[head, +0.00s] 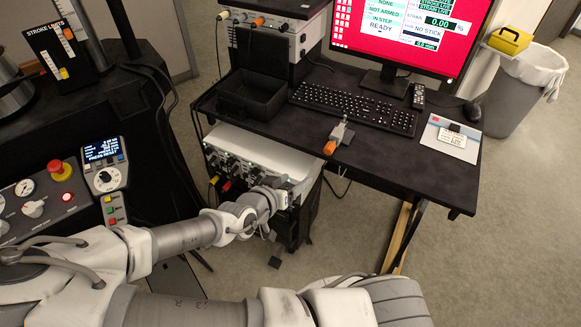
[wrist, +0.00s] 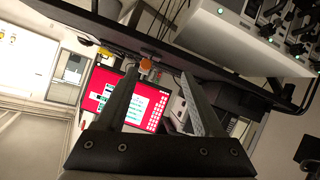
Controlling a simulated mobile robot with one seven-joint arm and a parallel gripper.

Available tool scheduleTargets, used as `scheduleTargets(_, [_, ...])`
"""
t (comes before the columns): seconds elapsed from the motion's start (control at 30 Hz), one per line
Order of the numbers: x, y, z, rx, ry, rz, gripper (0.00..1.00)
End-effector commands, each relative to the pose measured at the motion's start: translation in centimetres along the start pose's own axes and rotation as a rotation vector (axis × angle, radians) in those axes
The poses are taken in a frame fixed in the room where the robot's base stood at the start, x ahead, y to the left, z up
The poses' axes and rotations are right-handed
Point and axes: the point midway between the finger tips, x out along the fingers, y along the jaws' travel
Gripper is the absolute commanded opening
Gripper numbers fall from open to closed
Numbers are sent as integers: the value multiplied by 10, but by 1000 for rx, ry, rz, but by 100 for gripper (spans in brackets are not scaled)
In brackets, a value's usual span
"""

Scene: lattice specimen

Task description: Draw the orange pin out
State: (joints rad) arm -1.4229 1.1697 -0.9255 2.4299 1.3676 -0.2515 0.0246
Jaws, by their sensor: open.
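The orange pin (head: 330,147) shows its orange end at the front edge of the black desk, in a small grey metal fixture (head: 342,132). In the wrist view the orange end (wrist: 145,65) appears just beyond and between my fingertips, nearer the left one. My gripper (wrist: 160,75) is open, with two grey fingers and nothing between them. In the head view the end of my arm (head: 283,200) is low, in front of the desk and left of the pin, apart from it. The pin's shaft is hidden inside the fixture.
The black desk (head: 400,165) carries a keyboard (head: 353,108), a monitor (head: 405,35), a black bin (head: 252,95) and a card (head: 450,138). A rack of instruments (head: 250,160) stands under its left side, close to my arm. The floor before the desk is mostly clear.

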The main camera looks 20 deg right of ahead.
Motion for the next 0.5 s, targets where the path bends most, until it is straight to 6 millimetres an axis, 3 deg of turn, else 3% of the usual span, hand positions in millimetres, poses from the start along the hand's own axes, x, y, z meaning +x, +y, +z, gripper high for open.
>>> scheduleTargets(0.03, [-8, 11, -15, 46, 33, 14, 69])
scheduleTargets(0.17, [-15, 25, -31, 116, 84, 40, 69])
scheduleTargets(0.5, [8, 29, -32, 132, 91, 50, 69])
